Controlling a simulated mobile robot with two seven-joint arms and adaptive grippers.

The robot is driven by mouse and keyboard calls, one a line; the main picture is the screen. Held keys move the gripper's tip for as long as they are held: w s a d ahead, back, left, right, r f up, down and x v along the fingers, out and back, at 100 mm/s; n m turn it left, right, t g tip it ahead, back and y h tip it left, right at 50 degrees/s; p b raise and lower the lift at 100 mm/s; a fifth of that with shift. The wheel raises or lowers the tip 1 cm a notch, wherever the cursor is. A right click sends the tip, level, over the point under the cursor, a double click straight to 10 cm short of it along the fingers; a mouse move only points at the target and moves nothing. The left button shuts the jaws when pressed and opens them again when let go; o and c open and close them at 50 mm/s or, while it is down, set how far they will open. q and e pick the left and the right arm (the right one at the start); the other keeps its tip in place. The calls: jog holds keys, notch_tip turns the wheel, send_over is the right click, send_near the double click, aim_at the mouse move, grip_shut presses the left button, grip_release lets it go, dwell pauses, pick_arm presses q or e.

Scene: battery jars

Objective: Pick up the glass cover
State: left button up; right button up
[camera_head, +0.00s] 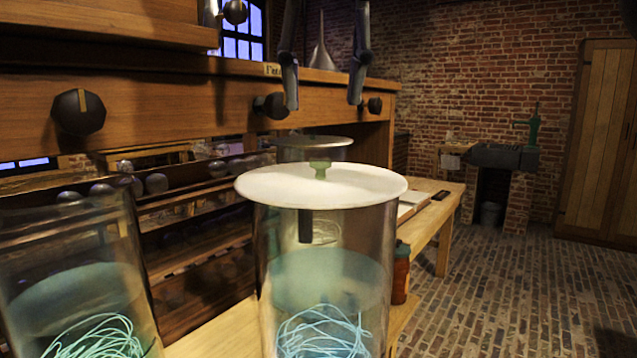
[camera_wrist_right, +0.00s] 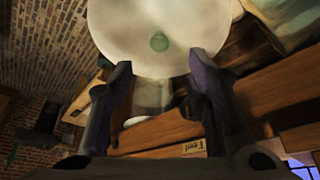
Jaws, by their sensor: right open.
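The glass cover (camera_head: 270,187) is a whitish round disc with a small green knob (camera_head: 320,168). It lies flat on top of the front glass jar (camera_head: 325,270), which holds teal liquid and pale coiled wire. My right gripper (camera_head: 324,103) hangs above the cover with its two fingers apart and empty, clear of the knob. In the right wrist view the cover (camera_wrist_right: 150,18) and its knob (camera_wrist_right: 159,41) show beyond the open fingers, with the knob roughly centred between them. My left gripper is not in view.
A second jar (camera_head: 75,265) with teal liquid and wire stands at the left. Another round-topped vessel (camera_head: 312,142) stands just behind the cover. A red-brown bottle (camera_head: 401,272) is right of the front jar. A wooden cabinet front with dark knobs (camera_head: 78,112) rises behind.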

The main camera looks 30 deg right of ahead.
aim_at(321, 158)
jog(key=x, duration=0.9)
jog(key=shift+s+b, duration=0.15)
jog(key=shift+b, duration=0.25)
jog(key=shift+s+a+r, duration=0.1)
jog(key=shift+r, duration=0.05)
jog(key=shift+c, duration=0.8)
grip_shut()
